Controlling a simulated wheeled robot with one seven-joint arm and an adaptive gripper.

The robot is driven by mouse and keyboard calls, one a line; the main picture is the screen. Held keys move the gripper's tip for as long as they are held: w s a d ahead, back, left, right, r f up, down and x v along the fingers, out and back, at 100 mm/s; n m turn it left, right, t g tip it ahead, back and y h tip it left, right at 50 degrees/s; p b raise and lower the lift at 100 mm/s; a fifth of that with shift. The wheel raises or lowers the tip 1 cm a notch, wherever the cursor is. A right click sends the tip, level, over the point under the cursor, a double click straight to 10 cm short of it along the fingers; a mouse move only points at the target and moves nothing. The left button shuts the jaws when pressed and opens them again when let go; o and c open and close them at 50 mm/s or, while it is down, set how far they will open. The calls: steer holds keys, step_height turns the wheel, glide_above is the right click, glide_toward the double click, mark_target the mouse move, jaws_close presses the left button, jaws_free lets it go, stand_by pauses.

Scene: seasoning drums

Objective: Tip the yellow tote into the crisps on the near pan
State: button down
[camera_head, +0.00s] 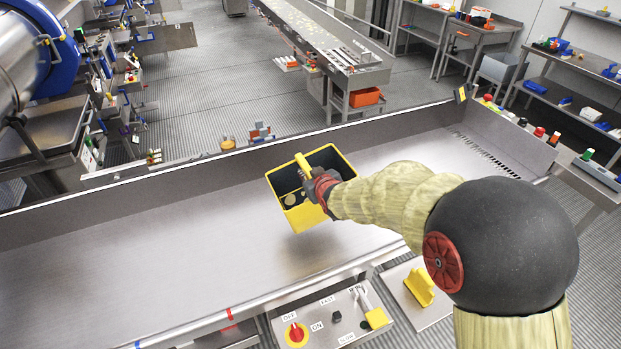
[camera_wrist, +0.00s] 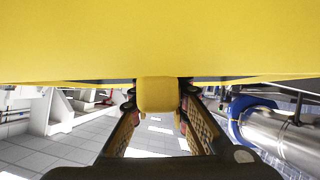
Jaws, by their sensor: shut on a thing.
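The yellow tote (camera_head: 306,215) hangs over the middle of the near pan (camera_head: 130,235), a long steel trough. A soft shadow on the pan lies below it, so it seems held clear of the metal. Its open top faces up; inside is dark, with a few pale round bits. My gripper (camera_head: 314,186) is shut on the tote's yellow handle. In the wrist view the handle (camera_wrist: 158,94) sits between both fingers, and the tote wall fills the top. I see no crisps on the visible pan floor; my arm hides part of its right side.
A control panel (camera_head: 335,318) with a red knob (camera_head: 296,334) and yellow-tipped lever stands at the pan's near edge. A yellow handle (camera_head: 420,286) is to its right. A steel drum (camera_head: 25,55) with a blue rim is at left, and a conveyor (camera_head: 310,30) lies behind.

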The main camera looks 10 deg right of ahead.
steer(key=shift+a+r+n+h+p, duration=0.2)
steer(key=shift+r+n+h+p, duration=0.35)
steer(key=shift+p, duration=1.5)
steer(key=shift+s+a+f+n+t+h+p, duration=0.15)
steer(key=shift+a+n+t+h+p, duration=0.2)
steer(key=shift+p, duration=0.6)
steer(key=a+f+n+t+h, duration=0.1)
steer(key=a+f+n, duration=0.1)
steer(key=s+a+f+n+t+h+b, duration=0.1)
steer(key=a+f+n, duration=0.1)
steer(key=a+n, duration=0.1)
steer(key=s+a+f+n+t+h, duration=0.1)
steer(key=a+f+n+t+h, duration=0.1)
steer(key=a, duration=0.1)
steer(key=shift+a+f+n, duration=0.15)
steer(key=shift+f+n, duration=0.2)
steer(key=shift+n, duration=0.05)
steer(key=shift+s+a+f+n+t+b, duration=0.25)
steer(key=shift+a+f+n+t+b, duration=0.25)
steer(key=shift+a+n+b, duration=0.2)
steer(key=shift+r, duration=0.1)
